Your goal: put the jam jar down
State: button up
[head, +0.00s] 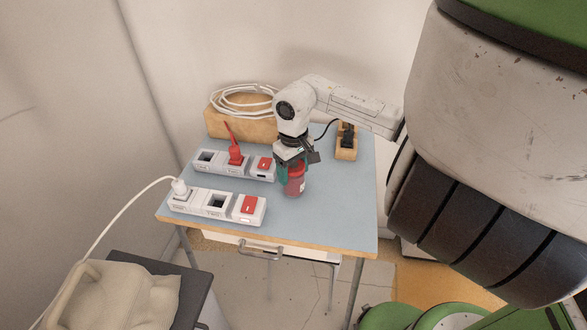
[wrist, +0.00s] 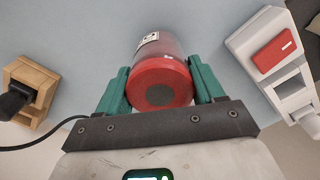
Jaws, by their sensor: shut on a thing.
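The jam jar (head: 295,181) is a red jar with a pale label, over the blue-grey table top (head: 325,215) to the right of the power strips. In the wrist view the jar (wrist: 160,80) shows its red lid with a dark round centre. My gripper (head: 290,170) comes from above and is shut on the jar. In the wrist view the green fingers of my gripper (wrist: 160,85) press on both sides of it. The jar looks roughly upright. I cannot tell whether its base touches the table.
Two white power strips with red switches, a far one (head: 235,167) and a near one (head: 217,204), lie left of the jar. A wooden block with a dark plug (head: 346,142) stands behind right. A coiled white cable (head: 243,100) rests on a wooden box (head: 240,127). Front-right table is clear.

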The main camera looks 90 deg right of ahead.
jog(key=shift+f, duration=0.2)
jog(key=o, duration=1.3)
jog(key=shift+o, duration=0.2)
jog(key=shift+r, duration=0.15)
